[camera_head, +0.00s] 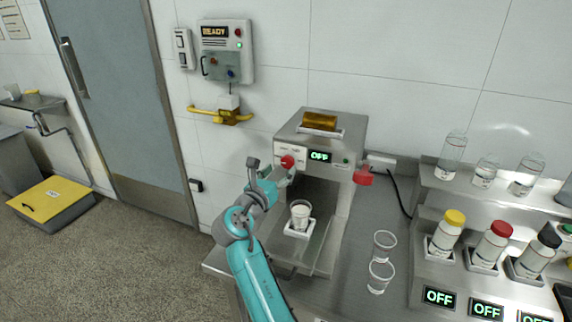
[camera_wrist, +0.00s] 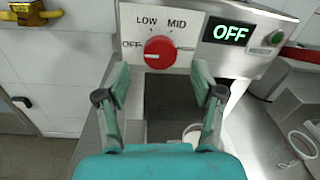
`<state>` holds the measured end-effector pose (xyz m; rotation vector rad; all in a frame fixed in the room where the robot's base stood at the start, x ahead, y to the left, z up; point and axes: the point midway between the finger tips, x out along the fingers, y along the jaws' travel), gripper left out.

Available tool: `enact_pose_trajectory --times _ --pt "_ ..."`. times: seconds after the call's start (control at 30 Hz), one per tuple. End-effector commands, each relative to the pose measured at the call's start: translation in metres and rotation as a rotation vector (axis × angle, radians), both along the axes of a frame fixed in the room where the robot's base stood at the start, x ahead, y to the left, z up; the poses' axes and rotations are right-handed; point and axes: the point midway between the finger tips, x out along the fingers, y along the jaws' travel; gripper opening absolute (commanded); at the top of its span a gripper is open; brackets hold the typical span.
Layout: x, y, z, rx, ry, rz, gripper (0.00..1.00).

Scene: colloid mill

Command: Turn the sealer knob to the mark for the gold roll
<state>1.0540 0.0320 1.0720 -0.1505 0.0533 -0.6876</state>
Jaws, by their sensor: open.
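The sealer (camera_head: 340,145) is a steel machine on the counter, with a gold roll (camera_head: 319,121) lying on its top. Its round red knob (camera_head: 287,161) is on the left of its front panel. In the wrist view the knob (camera_wrist: 159,52) is ringed by the marks OFF, LOW and MID; any further mark is hidden or out of sight. The sealer's display (camera_wrist: 231,31) reads OFF. My gripper (camera_wrist: 160,82) is open, its fingers spread below and to either side of the knob. Nothing is between them. In the head view my gripper (camera_head: 272,172) is just in front of the panel.
A white cup (camera_head: 300,211) stands on a small holder under the sealer's head. A red handle (camera_head: 363,177) sticks out at its right. Two clear cups (camera_head: 381,276) are on the counter. Bottles with coloured caps (camera_head: 447,232) stand in a rack at the right.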

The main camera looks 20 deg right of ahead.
Motion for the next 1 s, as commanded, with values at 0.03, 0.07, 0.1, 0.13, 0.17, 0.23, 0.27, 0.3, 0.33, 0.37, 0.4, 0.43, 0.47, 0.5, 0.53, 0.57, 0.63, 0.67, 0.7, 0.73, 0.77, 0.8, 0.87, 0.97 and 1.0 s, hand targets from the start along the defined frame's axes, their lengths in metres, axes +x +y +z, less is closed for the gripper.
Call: enact_pose_trajectory --times 0.03,0.07,0.1,0.13,0.17,0.23,0.27,0.3,0.33,0.37,0.4,0.43,0.47,0.5,0.53,0.57,0.63,0.67,0.7,0.73,0.77,0.8,0.87,0.97,1.0 --pt "0.007 -0.007 0.000 0.001 0.001 -0.003 0.68" --pt "0.011 -0.010 0.000 0.001 0.001 -0.002 0.68" --pt "0.015 -0.013 0.000 0.001 0.000 -0.001 0.68" --pt "0.018 -0.016 0.000 0.001 0.000 -0.001 0.68" --pt "0.021 -0.018 0.000 0.001 0.001 -0.001 0.68" --pt "0.027 -0.023 0.000 0.001 0.001 -0.001 0.68" --pt "0.029 -0.024 0.000 0.001 0.001 -0.001 0.68" --pt "0.031 -0.026 0.000 0.001 0.001 0.000 0.68" --pt "0.032 -0.026 0.000 0.000 0.000 0.000 0.68" --pt "0.033 -0.027 0.000 0.000 0.000 0.000 0.68" --pt "0.034 -0.028 0.000 0.000 0.000 0.001 0.68" --pt "0.035 -0.028 0.000 0.000 0.000 0.001 0.68" --pt "0.035 -0.029 0.000 0.000 0.000 0.001 0.68" --pt "0.035 -0.029 0.000 0.001 -0.001 0.001 0.68" --pt "0.035 -0.029 0.000 0.001 -0.001 0.001 0.68" --pt "0.035 -0.029 0.000 0.001 0.000 0.001 0.68" --pt "0.035 -0.029 0.000 0.001 0.000 0.001 0.68" --pt "0.035 -0.029 0.000 0.001 0.000 0.001 0.68" --pt "0.035 -0.029 0.000 0.001 0.000 0.001 0.65" --pt "0.035 -0.029 0.000 0.001 0.000 0.001 0.58" --pt "0.035 -0.029 0.000 0.001 0.000 0.001 0.50" --pt "0.035 -0.029 0.000 0.001 0.000 0.001 0.40" --pt "0.035 -0.029 0.000 0.001 0.000 0.001 0.25" --pt "0.035 -0.029 0.000 0.001 0.000 0.001 0.08" --pt "0.035 -0.029 0.000 0.001 0.000 0.001 0.08"
